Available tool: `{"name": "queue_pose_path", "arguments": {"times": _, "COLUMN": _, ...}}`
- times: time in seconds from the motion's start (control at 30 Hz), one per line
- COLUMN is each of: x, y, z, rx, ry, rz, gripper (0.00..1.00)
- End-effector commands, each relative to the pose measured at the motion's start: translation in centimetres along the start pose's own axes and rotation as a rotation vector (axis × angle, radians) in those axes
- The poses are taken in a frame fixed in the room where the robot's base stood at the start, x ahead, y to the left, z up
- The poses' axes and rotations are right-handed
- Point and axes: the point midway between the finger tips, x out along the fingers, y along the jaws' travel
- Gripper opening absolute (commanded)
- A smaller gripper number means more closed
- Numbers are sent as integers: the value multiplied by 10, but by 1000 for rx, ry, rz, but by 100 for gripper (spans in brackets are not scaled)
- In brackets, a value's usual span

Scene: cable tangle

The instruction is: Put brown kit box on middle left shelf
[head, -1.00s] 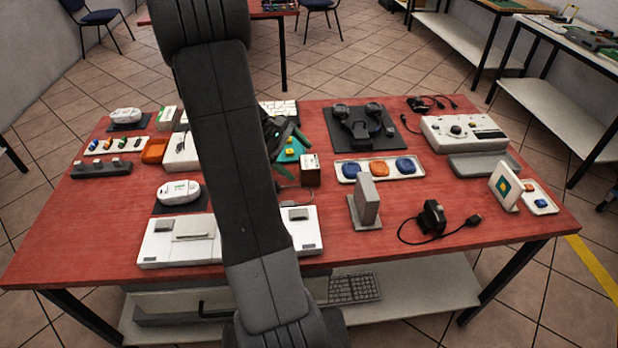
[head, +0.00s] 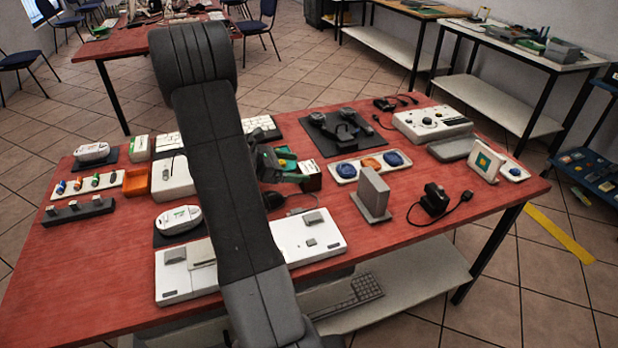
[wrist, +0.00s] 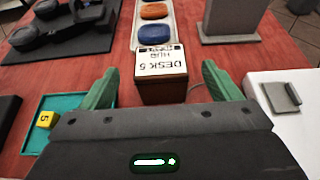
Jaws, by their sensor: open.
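The brown kit box (wrist: 162,91) stands upright on the red table, with a white "DESK 5 HUB" label on top. In the head view the box (head: 312,183) is partly hidden by my gripper (head: 288,172). In the wrist view my gripper (wrist: 160,86) is open, with one green finger on each side of the box and a gap on both sides. The fingers do not touch the box. I cannot tell which place is the middle left shelf; a dark blue shelf unit (head: 590,172) shows at the right edge of the head view.
A teal tray (wrist: 70,104) with a yellow block lies left of the box. A tray with blue and orange pieces (wrist: 154,30), a grey upright block (head: 372,190) and a white device (head: 320,235) are close by.

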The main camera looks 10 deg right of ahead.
Motion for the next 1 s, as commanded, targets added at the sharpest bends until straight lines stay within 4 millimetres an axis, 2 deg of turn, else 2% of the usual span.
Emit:
{"name": "queue_pose_path", "arguments": {"times": 0.1, "x": 13, "y": -1, "z": 0, "rx": 0, "ry": 0, "rz": -2, "gripper": 84}}
{"name": "queue_pose_path", "arguments": {"times": 0.27, "x": 22, "y": -1, "z": -1, "rx": 0, "ry": 1, "rz": -2, "gripper": 84}}
{"name": "queue_pose_path", "arguments": {"times": 0.5, "x": 57, "y": -1, "z": -4, "rx": 1, "ry": 1, "rz": -5, "gripper": 84}}
{"name": "queue_pose_path", "arguments": {"times": 0.6, "x": 65, "y": -1, "z": -3, "rx": 1, "ry": 1, "rz": -3, "gripper": 84}}
{"name": "queue_pose_path", "arguments": {"times": 0.87, "x": 68, "y": 0, "z": -4, "rx": 1, "ry": 2, "rz": 0, "gripper": 84}}
{"name": "queue_pose_path", "arguments": {"times": 0.9, "x": 68, "y": 0, "z": -4, "rx": 1, "ry": 2, "rz": 0, "gripper": 82}}
{"name": "queue_pose_path", "arguments": {"times": 1.0, "x": 68, "y": 0, "z": -4, "rx": 1, "ry": 1, "rz": 0, "gripper": 62}}
